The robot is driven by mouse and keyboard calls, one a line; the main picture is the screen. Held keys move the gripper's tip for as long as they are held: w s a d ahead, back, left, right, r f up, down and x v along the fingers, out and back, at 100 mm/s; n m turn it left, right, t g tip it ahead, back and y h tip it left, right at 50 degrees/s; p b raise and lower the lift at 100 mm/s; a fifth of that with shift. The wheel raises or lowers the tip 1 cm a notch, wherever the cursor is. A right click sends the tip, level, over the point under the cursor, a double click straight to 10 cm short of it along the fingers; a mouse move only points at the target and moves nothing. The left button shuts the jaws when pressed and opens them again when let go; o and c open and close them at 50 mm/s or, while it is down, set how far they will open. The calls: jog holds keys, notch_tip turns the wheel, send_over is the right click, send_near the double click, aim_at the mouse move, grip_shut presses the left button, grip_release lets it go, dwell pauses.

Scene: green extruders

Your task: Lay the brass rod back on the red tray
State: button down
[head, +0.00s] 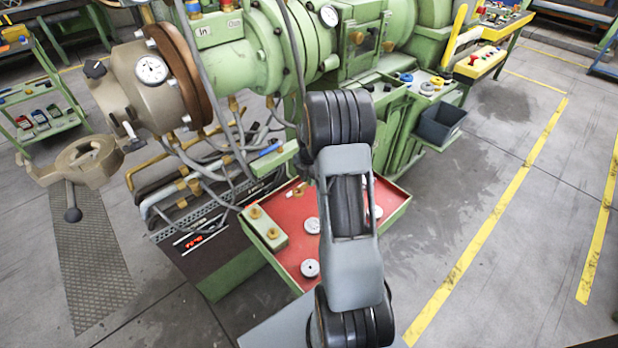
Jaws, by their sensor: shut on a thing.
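The red tray (290,209) lies in the middle of the head view, a red surface with a green rim, below the green extruder. My arm crosses in front of it and covers part of its right side. My gripper is not seen; it is probably hidden behind my own arm links. I cannot make out the brass rod in this view, so how it is held does not show.
A green block with brass knobs (263,228) sits on the tray's left side. Pale round discs (310,268) lie on the tray. The extruder (230,45) with hoses and pipes stands behind. A dark bin (440,124) is at right. Floor at right is clear.

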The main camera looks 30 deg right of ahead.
aim_at(310, 202)
jog(key=shift+f+b, duration=3.2)
jog(key=shift+f, duration=1.55)
jog(key=c, duration=1)
grip_release()
jog(key=shift+o, duration=0.2)
jog(key=shift+r+p, duration=2.85)
jog(key=shift+r, duration=1.2)
